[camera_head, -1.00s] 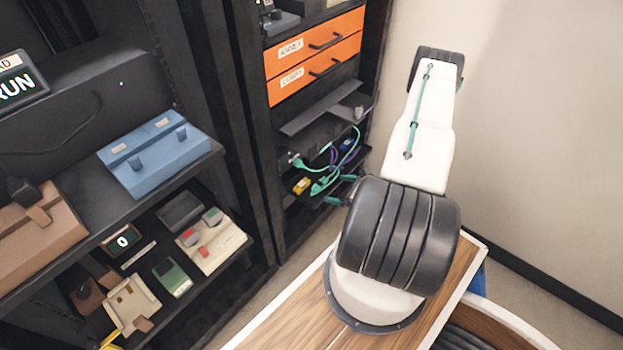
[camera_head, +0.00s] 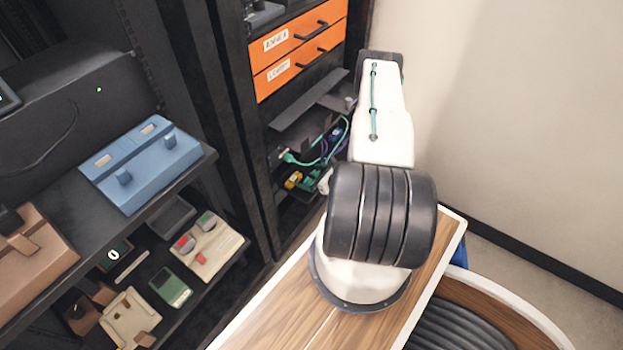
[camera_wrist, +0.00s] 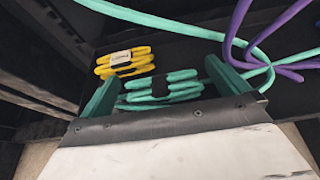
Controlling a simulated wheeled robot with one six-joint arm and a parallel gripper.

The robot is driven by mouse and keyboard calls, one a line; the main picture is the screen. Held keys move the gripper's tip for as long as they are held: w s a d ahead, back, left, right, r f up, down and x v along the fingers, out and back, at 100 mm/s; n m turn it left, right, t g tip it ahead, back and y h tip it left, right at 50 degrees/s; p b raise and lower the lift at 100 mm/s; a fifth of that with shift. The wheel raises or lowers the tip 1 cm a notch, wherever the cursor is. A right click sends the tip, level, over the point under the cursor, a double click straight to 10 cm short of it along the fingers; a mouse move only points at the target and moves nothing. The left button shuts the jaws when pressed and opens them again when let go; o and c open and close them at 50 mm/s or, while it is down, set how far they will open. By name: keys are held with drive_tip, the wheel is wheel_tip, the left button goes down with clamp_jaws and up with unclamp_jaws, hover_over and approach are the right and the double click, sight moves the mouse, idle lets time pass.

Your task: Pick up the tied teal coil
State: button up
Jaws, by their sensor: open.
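The tied teal coil (camera_wrist: 164,88) lies on a dark shelf in the wrist view, with a black tie around its middle. My gripper (camera_wrist: 162,70) is open, with one teal finger on each side of the coil. The coil lies between the fingers; I cannot tell whether either touches it. The wrist body hides what lies below the coil. In the head view the coil (camera_head: 312,179) is small on the low rack shelf, and my arm hides most of the gripper.
A yellow coil (camera_wrist: 124,60) with a white label lies just beyond the teal one, close to the left finger. A loose teal cable (camera_wrist: 165,22) and a purple cable (camera_wrist: 240,30) run past the right finger. Orange drawers (camera_head: 300,48) and a grey panel (camera_head: 300,103) are above the shelf.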

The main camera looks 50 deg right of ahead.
drive_tip(key=c, duration=0.9)
